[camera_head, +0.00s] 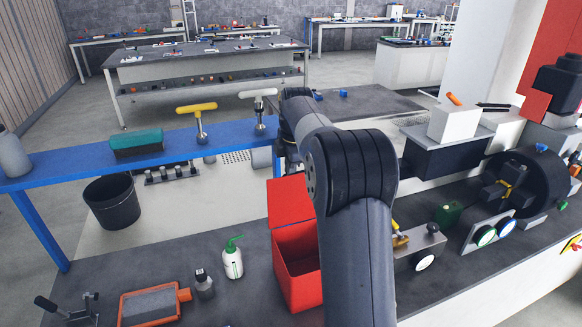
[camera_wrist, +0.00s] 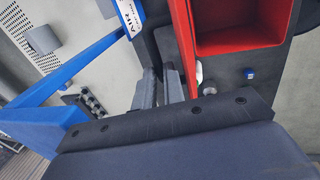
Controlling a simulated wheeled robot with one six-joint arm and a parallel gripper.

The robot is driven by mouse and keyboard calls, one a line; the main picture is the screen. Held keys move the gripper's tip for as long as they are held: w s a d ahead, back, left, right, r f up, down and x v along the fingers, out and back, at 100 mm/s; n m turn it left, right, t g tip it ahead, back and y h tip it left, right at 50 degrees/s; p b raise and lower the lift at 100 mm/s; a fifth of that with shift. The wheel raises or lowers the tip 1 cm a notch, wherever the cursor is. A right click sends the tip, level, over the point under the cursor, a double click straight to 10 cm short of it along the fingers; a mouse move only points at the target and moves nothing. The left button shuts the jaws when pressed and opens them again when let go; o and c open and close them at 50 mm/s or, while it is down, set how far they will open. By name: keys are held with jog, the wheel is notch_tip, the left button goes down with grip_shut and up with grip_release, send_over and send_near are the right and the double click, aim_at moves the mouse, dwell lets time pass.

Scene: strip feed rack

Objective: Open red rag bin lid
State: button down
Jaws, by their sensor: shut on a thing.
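The red rag bin (camera_head: 297,281) stands on the dark bench, partly hidden by my arm. Its red lid (camera_head: 288,197) stands up at the back edge, and the bin's mouth is open. The wrist view shows the bin's red rim and hollow inside (camera_wrist: 240,25) at top right. My gripper (camera_wrist: 160,88) shows in the wrist view with its two grey fingers close together beside the red part. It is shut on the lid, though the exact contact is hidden. In the head view my arm covers the fingers.
A blue rail (camera_head: 75,160) with a green block (camera_head: 136,142) and a yellow-handled tool (camera_head: 198,118) lies left of my arm. A green-capped bottle (camera_head: 232,260) stands just left of the bin. Metal fixtures (camera_head: 420,250) crowd the right.

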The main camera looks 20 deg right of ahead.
jog(key=c, duration=1.8)
grip_release()
jog(key=shift+f, duration=0.1)
jog(key=shift+o, duration=0.2)
jog(key=v, duration=1.1)
jog(key=shift+b, duration=0.3)
